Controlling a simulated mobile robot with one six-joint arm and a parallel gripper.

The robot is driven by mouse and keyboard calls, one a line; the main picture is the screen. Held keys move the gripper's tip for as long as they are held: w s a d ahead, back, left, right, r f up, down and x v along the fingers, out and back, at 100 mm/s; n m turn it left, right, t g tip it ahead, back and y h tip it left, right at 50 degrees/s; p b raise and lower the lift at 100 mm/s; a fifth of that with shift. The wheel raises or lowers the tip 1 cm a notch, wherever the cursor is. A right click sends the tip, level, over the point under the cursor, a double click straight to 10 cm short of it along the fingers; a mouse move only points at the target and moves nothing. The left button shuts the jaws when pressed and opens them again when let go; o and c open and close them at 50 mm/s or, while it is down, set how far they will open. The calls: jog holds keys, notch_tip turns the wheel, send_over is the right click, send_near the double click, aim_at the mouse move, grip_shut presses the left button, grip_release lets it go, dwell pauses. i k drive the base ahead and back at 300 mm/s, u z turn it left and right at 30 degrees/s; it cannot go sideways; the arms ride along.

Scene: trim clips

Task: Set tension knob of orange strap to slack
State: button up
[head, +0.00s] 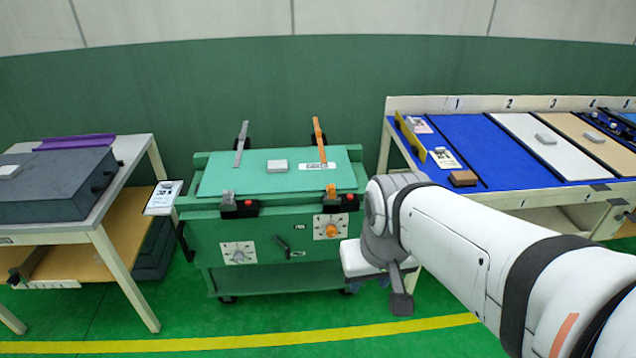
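The green cart (215,225) stands in the middle of the head view. The orange strap (318,138) rises at the back right of its top, and a short orange piece shows at the front buckle. The orange tension knob (331,230) sits on a white dial plate on the cart's front, below that buckle. Its markings and pointer are too small to read. My gripper (400,302) hangs right of the cart's front, to the right of and below the orange knob, apart from it in the picture. Its fingers are not clearly seen, so its opening cannot be told.
A grey strap (241,143) and a grey knob (238,256) are on the cart's left half. A black lever (282,246) lies between the knobs. A table with a dark case (50,190) stands left; a numbered bench (455,103) stands right. Floor before the cart is clear.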

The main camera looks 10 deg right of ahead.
aim_at(331, 232)
jog(key=z, duration=0.05)
jog(key=i, duration=1)
jog(key=u, duration=0.6)
jog(key=k, duration=1.25)
jog(key=z, duration=1.05)
jog(key=i, duration=1)
jog(key=z, duration=0.05)
